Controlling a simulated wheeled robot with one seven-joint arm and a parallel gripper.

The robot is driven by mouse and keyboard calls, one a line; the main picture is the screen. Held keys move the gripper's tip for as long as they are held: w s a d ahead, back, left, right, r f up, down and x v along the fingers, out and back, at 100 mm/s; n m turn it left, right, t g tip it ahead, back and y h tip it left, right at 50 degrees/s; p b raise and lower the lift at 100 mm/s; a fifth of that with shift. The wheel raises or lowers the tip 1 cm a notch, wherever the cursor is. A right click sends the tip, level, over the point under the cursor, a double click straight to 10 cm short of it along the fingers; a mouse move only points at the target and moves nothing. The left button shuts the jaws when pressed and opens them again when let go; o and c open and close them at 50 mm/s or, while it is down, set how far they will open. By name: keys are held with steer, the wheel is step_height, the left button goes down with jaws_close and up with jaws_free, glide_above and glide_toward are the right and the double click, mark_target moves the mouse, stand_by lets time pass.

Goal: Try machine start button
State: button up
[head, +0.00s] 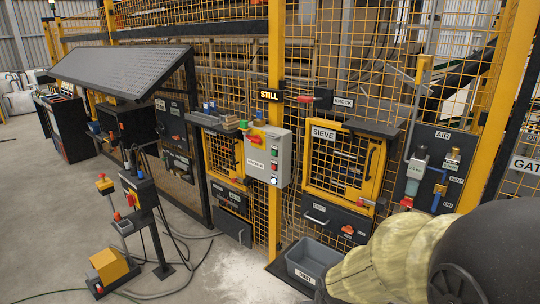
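A light grey control box (266,157) hangs on the yellow mesh fence in the head view, near the middle. The box's label is too small to read, so I cannot tell which control is the start button. My gripper is not in view.
A sieve door (325,133) is right of the box, with a grey dust bin (312,262) below. A pedestal (140,190) with cables stands left on the concrete. Pale dust covers the floor before the box.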

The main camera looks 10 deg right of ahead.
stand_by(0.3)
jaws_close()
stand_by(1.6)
